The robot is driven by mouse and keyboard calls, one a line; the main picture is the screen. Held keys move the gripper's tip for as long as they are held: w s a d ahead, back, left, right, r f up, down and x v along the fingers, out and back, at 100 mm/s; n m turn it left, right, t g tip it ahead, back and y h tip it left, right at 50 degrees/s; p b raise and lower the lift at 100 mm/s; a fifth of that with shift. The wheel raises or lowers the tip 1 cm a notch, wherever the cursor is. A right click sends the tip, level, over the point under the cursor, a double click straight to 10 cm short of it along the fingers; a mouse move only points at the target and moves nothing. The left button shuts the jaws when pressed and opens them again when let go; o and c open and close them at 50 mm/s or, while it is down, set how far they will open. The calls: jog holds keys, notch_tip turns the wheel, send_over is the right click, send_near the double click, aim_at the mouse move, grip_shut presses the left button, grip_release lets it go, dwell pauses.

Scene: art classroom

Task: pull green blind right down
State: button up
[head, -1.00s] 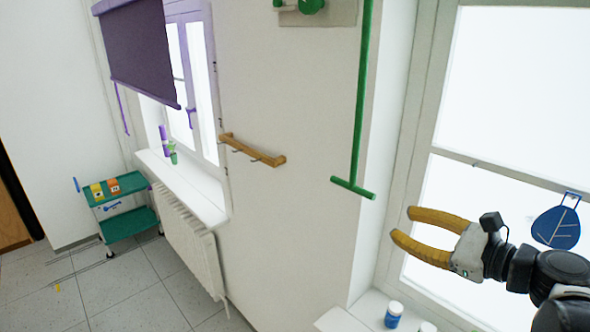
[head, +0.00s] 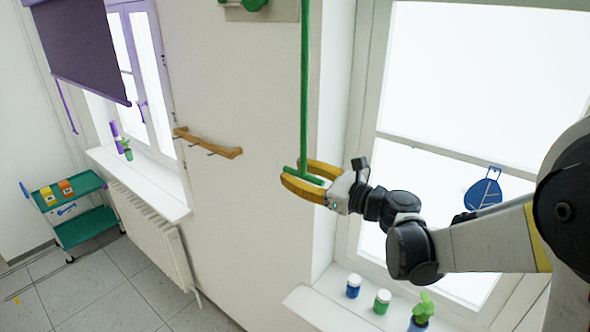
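The green blind's long pull rod (head: 304,80) hangs down the wall beside the right window. It ends in a green T-shaped crossbar (head: 311,178). My gripper (head: 290,172) has two yellow curved fingers and reaches in from the right at the crossbar's height. The fingers are apart, with the crossbar and the rod's lower end showing between them; whether they touch is not clear. A green round part (head: 254,4) on a mount shows at the top edge. The green blind's fabric is not in view.
A wooden hook rail (head: 208,143) is on the wall to the left. A purple blind (head: 82,50) hangs at the left window. A white jar with blue (head: 353,286), one with green (head: 382,302) and a plant (head: 421,310) stand on the sill below. A green cart (head: 78,212) stands far left.

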jog(key=shift+a, duration=0.1)
grip_shut()
jog(key=shift+f, duration=0.1)
